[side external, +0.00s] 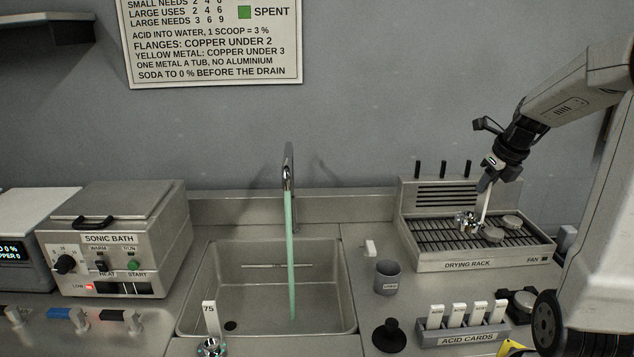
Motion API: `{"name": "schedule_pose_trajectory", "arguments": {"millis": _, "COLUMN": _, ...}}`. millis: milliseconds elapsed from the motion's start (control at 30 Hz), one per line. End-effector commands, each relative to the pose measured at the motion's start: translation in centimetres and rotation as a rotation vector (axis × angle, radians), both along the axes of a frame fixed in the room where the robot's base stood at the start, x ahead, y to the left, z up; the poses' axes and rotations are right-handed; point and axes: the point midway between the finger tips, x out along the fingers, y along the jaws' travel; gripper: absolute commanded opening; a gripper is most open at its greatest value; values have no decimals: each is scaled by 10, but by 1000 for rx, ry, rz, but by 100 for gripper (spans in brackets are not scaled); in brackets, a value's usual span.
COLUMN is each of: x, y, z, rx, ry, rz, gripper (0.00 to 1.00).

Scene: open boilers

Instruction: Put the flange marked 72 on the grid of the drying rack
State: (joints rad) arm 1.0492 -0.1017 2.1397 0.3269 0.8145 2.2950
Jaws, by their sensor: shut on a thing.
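My gripper (488,182) is at the drying rack on the right, pointing down and shut on the top of a white upright tag (484,208). A shiny metal flange (465,222) shows at the tag's foot, low over the dark grid of the drying rack (430,233). I cannot tell whether it touches the bars. No number is readable on this tag from here. Two dull grey round pieces (493,234) (511,221) lie on the grid close to the flange, to its right.
Another flange (211,347) with a tag marked 75 stands at the sink's front edge. Green-tinted water runs from the tap into the sink (250,290). A grey cup (388,277), a black knob (389,335) and the acid cards holder (462,333) stand before the rack. The grid's left part is clear.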

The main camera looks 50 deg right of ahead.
Motion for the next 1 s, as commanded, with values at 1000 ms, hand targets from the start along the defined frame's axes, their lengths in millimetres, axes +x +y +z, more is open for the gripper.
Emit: {"name": "schedule_pose_trajectory", "arguments": {"millis": 1000, "x": 82, "y": -74, "z": -68, "rx": 2, "ry": 1, "rz": 2, "gripper": 0}}
